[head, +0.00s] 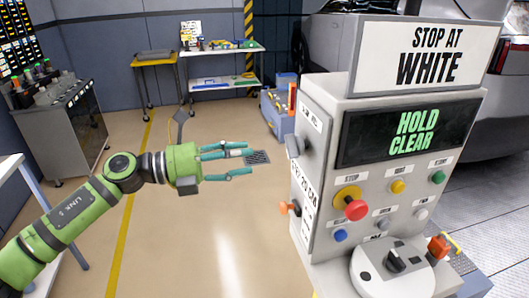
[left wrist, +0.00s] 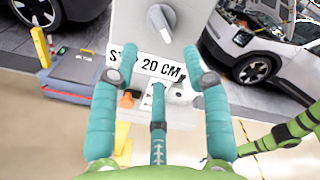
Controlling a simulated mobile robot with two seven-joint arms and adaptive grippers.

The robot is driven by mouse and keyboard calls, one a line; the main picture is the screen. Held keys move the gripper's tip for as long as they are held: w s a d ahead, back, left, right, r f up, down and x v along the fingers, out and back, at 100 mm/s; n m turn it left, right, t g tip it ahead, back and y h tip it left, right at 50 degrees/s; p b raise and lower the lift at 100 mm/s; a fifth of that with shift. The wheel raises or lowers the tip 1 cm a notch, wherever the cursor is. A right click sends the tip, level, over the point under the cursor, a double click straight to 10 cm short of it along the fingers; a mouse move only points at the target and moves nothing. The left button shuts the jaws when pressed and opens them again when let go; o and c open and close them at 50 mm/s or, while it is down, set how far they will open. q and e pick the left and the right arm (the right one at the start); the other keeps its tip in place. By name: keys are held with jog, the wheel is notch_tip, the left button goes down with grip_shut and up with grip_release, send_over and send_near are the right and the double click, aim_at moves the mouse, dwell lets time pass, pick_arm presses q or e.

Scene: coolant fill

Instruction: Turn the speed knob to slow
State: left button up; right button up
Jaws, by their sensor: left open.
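The control box (head: 313,92) stands at the right of the head view. A grey knob (head: 294,146) sticks out of its left side; this knob also shows at the top of the left wrist view (left wrist: 162,20), its pale pointer slanting. Another dark knob (head: 397,261) sits on a round dial on the front. I cannot read which knob is marked as speed. My left gripper (head: 246,160) is open and empty, left of the box's side and apart from it. In the left wrist view its fingers (left wrist: 157,70) spread below the grey knob. My right gripper is not in view.
The front has a red stop button (head: 355,209) and several coloured buttons. An orange lever (head: 290,208) sticks out of the side below the grey knob. A sign (head: 426,54) tops the box. A blue-grey bin (head: 277,110) stands behind. The floor beneath the left arm is clear.

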pick_arm(q)
jog(key=shift+v, duration=1.65)
